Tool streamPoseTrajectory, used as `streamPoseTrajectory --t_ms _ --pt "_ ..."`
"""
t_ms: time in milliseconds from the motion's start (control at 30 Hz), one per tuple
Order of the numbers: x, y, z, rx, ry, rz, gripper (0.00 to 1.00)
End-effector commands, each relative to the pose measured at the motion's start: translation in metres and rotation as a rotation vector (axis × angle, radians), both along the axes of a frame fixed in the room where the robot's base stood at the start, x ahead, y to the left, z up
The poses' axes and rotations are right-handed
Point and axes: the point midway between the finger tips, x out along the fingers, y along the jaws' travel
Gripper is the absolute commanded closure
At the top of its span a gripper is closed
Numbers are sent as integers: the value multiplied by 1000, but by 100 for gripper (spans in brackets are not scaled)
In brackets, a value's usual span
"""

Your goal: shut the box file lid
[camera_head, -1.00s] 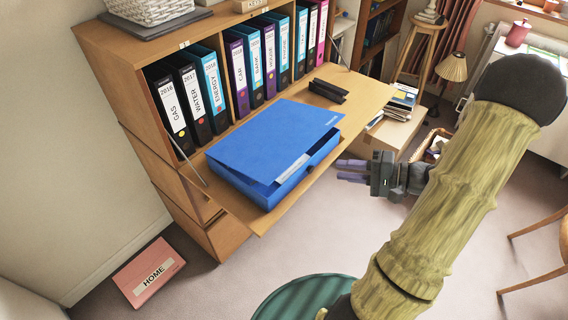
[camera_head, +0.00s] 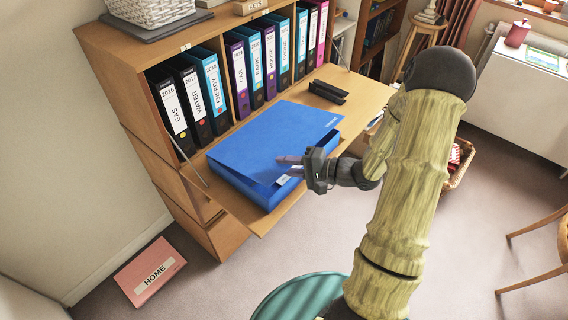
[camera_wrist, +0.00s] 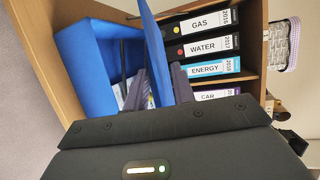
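The blue box file (camera_head: 262,190) lies on the fold-down flap of the bureau. Its lid (camera_head: 270,135) is raised a little, tilted up along the front edge. My gripper (camera_head: 290,166) is at the lid's front edge, near the pale label, with its fingers pointing over the box. In the wrist view the lid (camera_wrist: 165,50) stands nearly edge-on and appears to lie between my two spread fingers (camera_wrist: 163,87). The open box (camera_wrist: 92,55) shows to the left, with papers inside. I cannot tell whether a finger touches the lid.
Upright binders (camera_head: 205,90) stand in the shelf behind the box file. A black hole punch or stapler-like object (camera_head: 328,91) sits on the flap (camera_head: 365,92) to the right. A pink HOME file (camera_head: 150,272) lies on the floor. A wicker basket (camera_head: 460,165) stands at right.

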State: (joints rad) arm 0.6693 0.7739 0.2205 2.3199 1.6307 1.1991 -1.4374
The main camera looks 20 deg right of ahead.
Motion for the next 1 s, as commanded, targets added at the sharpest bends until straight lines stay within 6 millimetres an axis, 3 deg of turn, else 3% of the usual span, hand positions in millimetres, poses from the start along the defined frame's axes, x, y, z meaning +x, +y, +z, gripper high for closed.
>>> streamPoseTrajectory --t_ms 367,400,533,1000 --pt "6 8 -3 -1 0 -1 75" --pt "6 8 -3 -1 0 -1 76" --pt "5 8 -3 -1 0 -1 100" --pt "5 8 -2 -1 0 -1 100"
